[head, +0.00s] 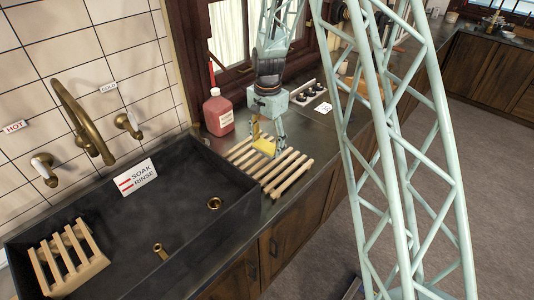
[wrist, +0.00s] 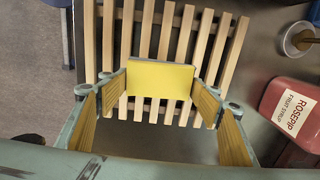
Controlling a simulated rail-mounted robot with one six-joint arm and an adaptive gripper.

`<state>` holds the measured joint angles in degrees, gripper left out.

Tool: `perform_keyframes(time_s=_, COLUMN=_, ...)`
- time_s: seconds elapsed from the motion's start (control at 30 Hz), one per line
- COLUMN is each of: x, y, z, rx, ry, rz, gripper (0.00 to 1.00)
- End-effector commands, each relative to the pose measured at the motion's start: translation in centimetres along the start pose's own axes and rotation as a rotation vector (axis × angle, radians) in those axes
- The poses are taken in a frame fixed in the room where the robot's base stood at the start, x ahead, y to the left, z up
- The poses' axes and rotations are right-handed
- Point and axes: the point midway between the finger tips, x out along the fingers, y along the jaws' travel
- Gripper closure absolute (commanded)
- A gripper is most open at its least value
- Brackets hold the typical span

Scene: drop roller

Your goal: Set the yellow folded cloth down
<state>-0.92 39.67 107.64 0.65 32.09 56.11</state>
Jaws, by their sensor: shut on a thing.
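The yellow folded cloth (wrist: 160,79) is between the two finger pads of my gripper (wrist: 160,98), which is shut on it. In the head view the cloth (head: 264,146) shows small under my gripper (head: 266,138), over the wooden slatted rack (head: 288,184) on the counter right of the sink. The slats (wrist: 226,60) show behind and around the cloth in the wrist view. I cannot tell whether the cloth touches the slats.
A red bottle labelled rosehip fruit syrup (head: 218,112) stands on the counter beside the rack; it also shows in the wrist view (wrist: 292,112). The dark sink (head: 200,228) holds another wooden rack (head: 68,262) and a soak/rinse sign (head: 138,177). A brass faucet (head: 82,120) stands behind it.

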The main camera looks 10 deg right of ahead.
Motion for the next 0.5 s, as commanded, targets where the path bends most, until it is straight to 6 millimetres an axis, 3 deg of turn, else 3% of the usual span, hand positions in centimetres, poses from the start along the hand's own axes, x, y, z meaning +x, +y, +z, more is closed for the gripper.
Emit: perform_keyframes(time_s=0.5, x=0.83, y=-0.01, z=-0.01, rx=0.000, ry=0.000, rz=0.000, gripper=0.53)
